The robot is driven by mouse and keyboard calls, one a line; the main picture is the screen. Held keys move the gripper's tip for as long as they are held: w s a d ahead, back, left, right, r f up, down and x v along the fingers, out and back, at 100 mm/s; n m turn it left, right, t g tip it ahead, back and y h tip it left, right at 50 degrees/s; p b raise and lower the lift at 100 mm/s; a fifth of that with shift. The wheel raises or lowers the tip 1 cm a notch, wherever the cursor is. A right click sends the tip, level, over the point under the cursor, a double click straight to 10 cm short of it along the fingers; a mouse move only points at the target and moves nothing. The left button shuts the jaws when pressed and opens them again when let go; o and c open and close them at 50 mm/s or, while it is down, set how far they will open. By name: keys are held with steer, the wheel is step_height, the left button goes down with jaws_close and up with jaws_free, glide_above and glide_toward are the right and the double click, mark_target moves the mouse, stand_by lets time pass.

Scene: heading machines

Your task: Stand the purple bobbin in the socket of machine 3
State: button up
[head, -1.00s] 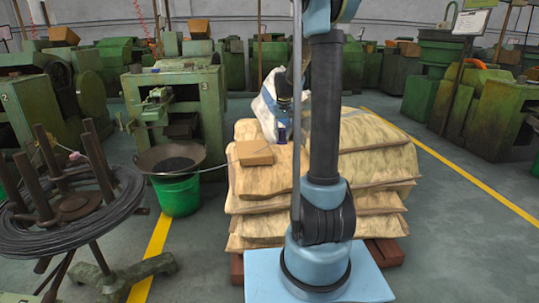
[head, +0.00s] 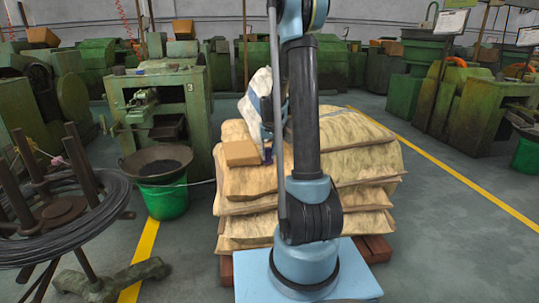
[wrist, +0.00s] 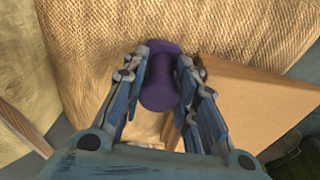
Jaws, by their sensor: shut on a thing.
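The purple bobbin (wrist: 161,78) is between the two fingers of my gripper (wrist: 158,88) in the wrist view, which are shut on it. My gripper is mostly hidden behind my arm there. A green machine (head: 160,100) stands at the back left.
Stacked sacks (head: 355,160) on a pallet carry a cardboard box (head: 241,153) and a white bag (head: 257,95). A green bucket with a pan (head: 163,195) and a wire coil stand (head: 65,215) are left. Floor (head: 440,240) is open at right, with more machines (head: 490,115) behind.

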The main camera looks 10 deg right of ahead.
steer(key=o, duration=0.9)
steer(key=shift+c, duration=0.2)
